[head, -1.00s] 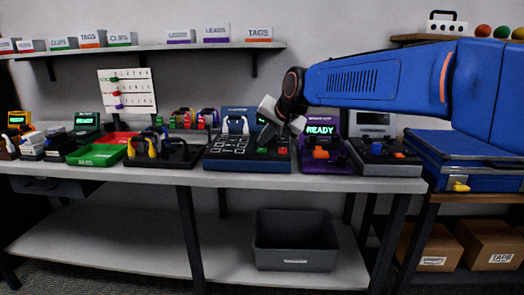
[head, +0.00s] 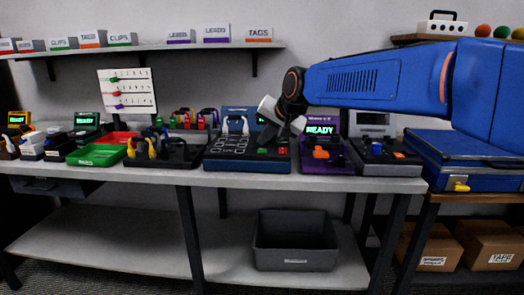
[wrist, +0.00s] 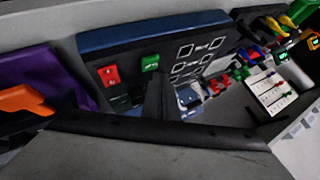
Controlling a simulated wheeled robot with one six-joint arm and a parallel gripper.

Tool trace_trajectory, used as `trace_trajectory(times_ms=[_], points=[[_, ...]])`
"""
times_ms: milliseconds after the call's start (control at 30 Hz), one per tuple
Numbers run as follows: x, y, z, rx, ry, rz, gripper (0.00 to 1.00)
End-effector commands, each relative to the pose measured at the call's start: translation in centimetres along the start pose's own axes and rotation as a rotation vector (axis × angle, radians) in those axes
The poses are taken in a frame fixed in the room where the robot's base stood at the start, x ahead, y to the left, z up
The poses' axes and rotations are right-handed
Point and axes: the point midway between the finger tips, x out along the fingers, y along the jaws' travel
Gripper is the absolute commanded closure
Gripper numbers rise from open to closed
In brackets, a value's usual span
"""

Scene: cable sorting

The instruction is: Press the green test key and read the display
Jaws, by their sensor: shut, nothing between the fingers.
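The dark blue tester (head: 240,163) stands on the bench, with white outlined squares on its panel. Its green test key (head: 264,150) and a red key (head: 282,151) sit at its front right; in the wrist view the green key (wrist: 150,63) is beside the red key (wrist: 110,75). My gripper (head: 270,137) is over the tester's right half, shut and empty. In the wrist view its dark fingers (wrist: 158,86) are just by the green key; whether they touch it I cannot tell. The tester's display is mostly hidden behind my gripper, so its text is unreadable.
A purple tester (head: 322,160) reading READY and a grey one (head: 385,163) stand close on the right. A black cable holder (head: 175,153) and a green tray (head: 97,155) are on the left. A blue case (head: 465,158) lies at far right. A grey bin (head: 295,240) is below.

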Motion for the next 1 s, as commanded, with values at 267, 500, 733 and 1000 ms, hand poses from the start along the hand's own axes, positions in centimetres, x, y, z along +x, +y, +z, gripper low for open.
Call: trace_trajectory(times_ms=[267, 500, 733, 1000], points=[[0.0, 0.0, 0.0, 0.0, 0.0, 0.0, 1.0], [0.04, 0.03, 0.04, 0.0, 0.0, 0.0, 1.0], [0.47, 0.35, 0.36, 0.0, -0.001, 0.0, 1.0], [0.57, 0.41, 0.42, 0.0, 0.0, 0.0, 1.0]])
